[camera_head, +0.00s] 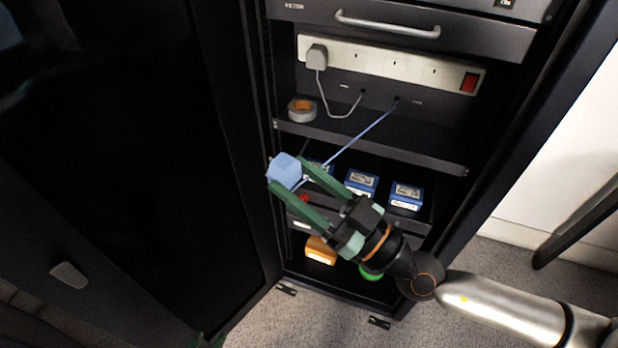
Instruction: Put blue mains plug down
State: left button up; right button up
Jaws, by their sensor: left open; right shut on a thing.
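The blue mains plug (283,167) is held between the green fingertips of my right gripper (288,173), in front of the rack's left side. Its blue cord (360,137) runs up to a hole in the panel below the socket strip. The white socket strip (400,67) has a grey plug (317,57) in its leftmost socket; the sockets to the right of it look empty. A red switch sits at its right end. Only the green fingertips of my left gripper (207,341) show at the bottom edge, apart and empty.
A tape roll (302,110) sits on the upper shelf (370,145), whose middle is clear. Blue boxes (406,196) stand on the shelf below. An orange box (320,250) and a green item (370,272) are lower. The open dark door (130,150) fills the left.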

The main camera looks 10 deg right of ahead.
jog(key=shift+w+a+f+n+g+y, duration=0.45)
jog(key=shift+a+f+n+g+y, duration=0.2)
jog(key=shift+g+y, duration=0.3)
jog(key=shift+w+a+f+n+g+y, duration=0.5)
jog(key=shift+a+n+g+y, duration=0.25)
jog(key=shift+g, duration=0.3)
jog(key=shift+a+f+g+y, duration=0.15)
jog(key=shift+a+g+y, duration=0.2)
jog(key=shift+g, duration=0.15)
jog(key=shift+w+a+f+n+g, duration=0.15)
jog(key=shift+w+f+n+g, duration=0.05)
jog(key=shift+f+n+g, duration=0.25)
jog(key=shift+s+t, duration=0.1)
jog(key=shift+t, duration=0.15)
jog(key=s+d+f+m+t+h, duration=0.1)
jog(key=d+f+m+t+h, duration=0.1)
jog(key=d+m+t+h, duration=0.3)
jog(key=s+d+f+m+t+h, duration=0.2)
jog(key=d+m+t+h, duration=0.4)
jog(key=d+h, duration=0.6)
jog(key=shift+s+d+f+m+h, duration=0.15)
jog(key=shift+d+f+m+h, duration=0.2)
jog(key=shift+m+h, duration=0.6)
